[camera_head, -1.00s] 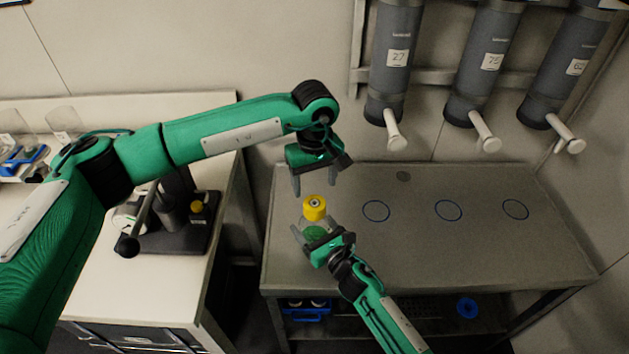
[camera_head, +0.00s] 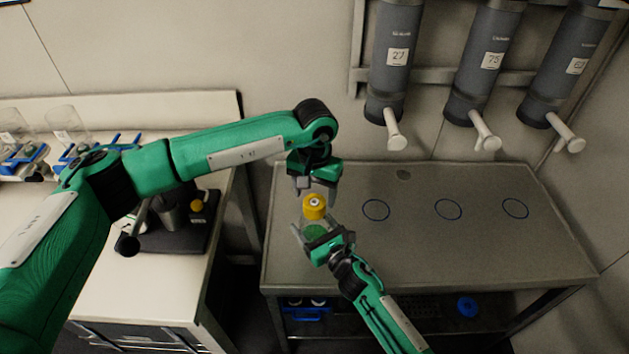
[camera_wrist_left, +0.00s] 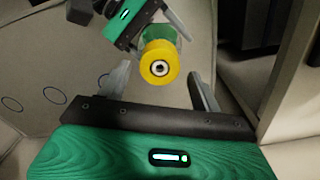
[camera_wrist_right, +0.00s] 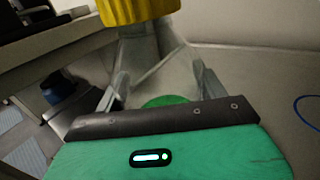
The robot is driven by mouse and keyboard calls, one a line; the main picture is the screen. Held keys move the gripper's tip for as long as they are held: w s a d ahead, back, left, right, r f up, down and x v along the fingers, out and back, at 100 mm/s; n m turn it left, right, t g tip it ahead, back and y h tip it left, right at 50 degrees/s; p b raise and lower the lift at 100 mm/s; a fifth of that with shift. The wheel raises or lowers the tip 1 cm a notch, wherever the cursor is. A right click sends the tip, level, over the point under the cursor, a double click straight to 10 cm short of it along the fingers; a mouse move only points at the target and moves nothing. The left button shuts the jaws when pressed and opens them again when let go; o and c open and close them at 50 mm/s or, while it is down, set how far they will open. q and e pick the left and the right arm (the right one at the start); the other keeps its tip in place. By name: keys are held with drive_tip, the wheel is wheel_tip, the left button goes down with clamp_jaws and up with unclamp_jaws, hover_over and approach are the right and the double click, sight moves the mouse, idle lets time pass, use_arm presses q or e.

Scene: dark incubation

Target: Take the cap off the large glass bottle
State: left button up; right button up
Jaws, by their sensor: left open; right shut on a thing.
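The large glass bottle (camera_wrist_right: 165,75) is clear, with green at its bottom, and wears a yellow cap (camera_head: 314,206). My right gripper (camera_head: 309,236) is shut on the bottle's glass body, below the cap. In the right wrist view the cap (camera_wrist_right: 137,10) shows at the top edge, above the fingers. My left gripper (camera_head: 317,191) is open and empty, just above and behind the cap in the head view. In the left wrist view the cap (camera_wrist_left: 159,63) lies between the two open fingers, beyond their tips, and hides most of the bottle.
The grey table (camera_head: 430,255) has several blue rings (camera_head: 448,210) marked on it and is otherwise clear. Grey cylinders (camera_head: 393,60) with white spouts hang on the back wall. A white counter (camera_head: 150,285) at left holds a black device (camera_head: 185,235) and glassware.

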sight(315, 203)
use_arm(q)
drive_tip(key=shift+f, duration=2)
drive_tip(key=c, duration=1)
drive_tip(key=n, duration=2.7)
drive_tip(key=shift+r, duration=0.1)
